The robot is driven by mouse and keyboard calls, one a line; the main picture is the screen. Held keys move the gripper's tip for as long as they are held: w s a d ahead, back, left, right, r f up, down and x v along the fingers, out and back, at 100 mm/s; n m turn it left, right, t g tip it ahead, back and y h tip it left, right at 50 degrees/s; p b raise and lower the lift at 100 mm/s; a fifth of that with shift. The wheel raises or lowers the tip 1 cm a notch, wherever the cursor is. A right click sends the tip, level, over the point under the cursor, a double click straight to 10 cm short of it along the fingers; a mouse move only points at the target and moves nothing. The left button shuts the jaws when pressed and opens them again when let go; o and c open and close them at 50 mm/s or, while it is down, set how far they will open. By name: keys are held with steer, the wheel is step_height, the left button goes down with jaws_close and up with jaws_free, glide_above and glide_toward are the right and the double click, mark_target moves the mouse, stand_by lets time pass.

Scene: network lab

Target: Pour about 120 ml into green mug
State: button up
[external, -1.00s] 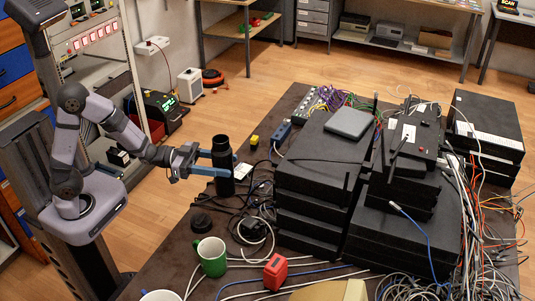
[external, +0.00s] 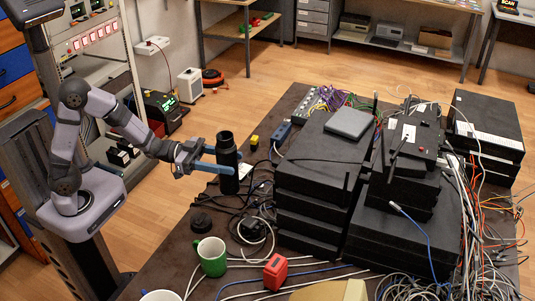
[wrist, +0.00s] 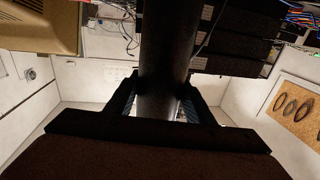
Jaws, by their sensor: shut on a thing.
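A tall black bottle (external: 227,165) stands upright between the blue fingers of my gripper (external: 212,162). The gripper is shut on it. In the wrist view the dark bottle (wrist: 166,60) runs up between the two fingers. Whether its base touches the table is hard to tell. The green mug (external: 212,257), with a pale inside, stands upright near the front of the table, below the bottle in the picture and apart from it. Its handle points left. The inside of the bottle is hidden.
Black network boxes (external: 310,205) are stacked right of the bottle, with loose cables around them. A black round lid-like piece (external: 201,222) lies between bottle and mug. A red device (external: 275,272) is right of the mug. A white cup (external: 160,296) shows at the bottom edge.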

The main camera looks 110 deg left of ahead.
steer(key=w+d+f+m+g+h+p, duration=0.2)
steer(key=w+d+m+h+p, duration=0.6)
steer(key=d+h+p, duration=0.3)
steer(key=shift+w+f+g+h+p, duration=0.4)
steer(key=shift+w+h+p, duration=0.3)
steer(key=shift+p, duration=0.2)
steer(key=shift+s+f, duration=0.1)
steer(key=shift+f, duration=0.1)
